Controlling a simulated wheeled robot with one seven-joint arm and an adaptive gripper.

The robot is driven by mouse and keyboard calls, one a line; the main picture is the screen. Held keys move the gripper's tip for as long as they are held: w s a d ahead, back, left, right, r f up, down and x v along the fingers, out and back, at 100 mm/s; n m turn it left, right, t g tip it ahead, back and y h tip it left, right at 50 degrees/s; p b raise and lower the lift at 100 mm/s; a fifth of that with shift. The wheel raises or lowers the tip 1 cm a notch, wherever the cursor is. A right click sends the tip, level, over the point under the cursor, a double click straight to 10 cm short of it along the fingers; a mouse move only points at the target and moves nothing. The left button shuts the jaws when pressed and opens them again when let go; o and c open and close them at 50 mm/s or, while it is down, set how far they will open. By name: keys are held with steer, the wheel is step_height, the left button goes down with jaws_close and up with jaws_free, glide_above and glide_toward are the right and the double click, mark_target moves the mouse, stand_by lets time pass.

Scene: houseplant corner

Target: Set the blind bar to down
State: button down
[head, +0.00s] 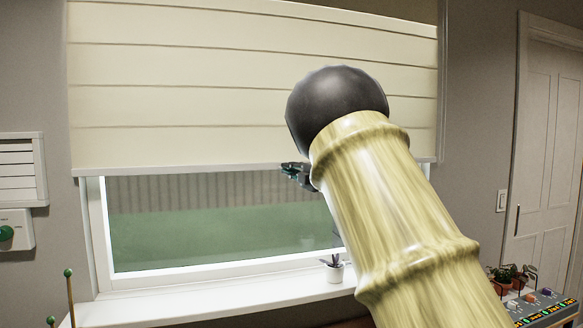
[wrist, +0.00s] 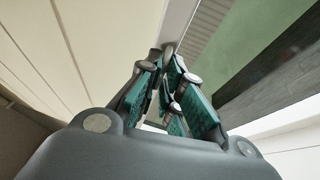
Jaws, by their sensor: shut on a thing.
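The cream roman blind (head: 250,85) covers the upper part of the window in the head view. The blind bar (head: 190,169) is the pale strip along its bottom edge, well above the sill. My gripper (head: 292,170) is at this bar, right of its middle, and my arm hides part of the bar's right side. In the wrist view my gripper (wrist: 168,62) has its green-padded fingers shut on the blind bar (wrist: 183,25), which runs away from the camera between cloth and glass. The exact contact is partly hidden by the fingers.
The window glass (head: 200,235) shows below the blind. A small potted plant (head: 333,270) stands on the white sill (head: 210,305). A bench with pots and knobs (head: 535,300) is at lower right, and a white door (head: 550,150) at right.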

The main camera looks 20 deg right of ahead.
steer(key=shift+f+b, duration=0.35)
steer(key=shift+f, duration=0.7)
steer(key=c, duration=1.6)
jaws_free()
steer(key=v, duration=1.2)
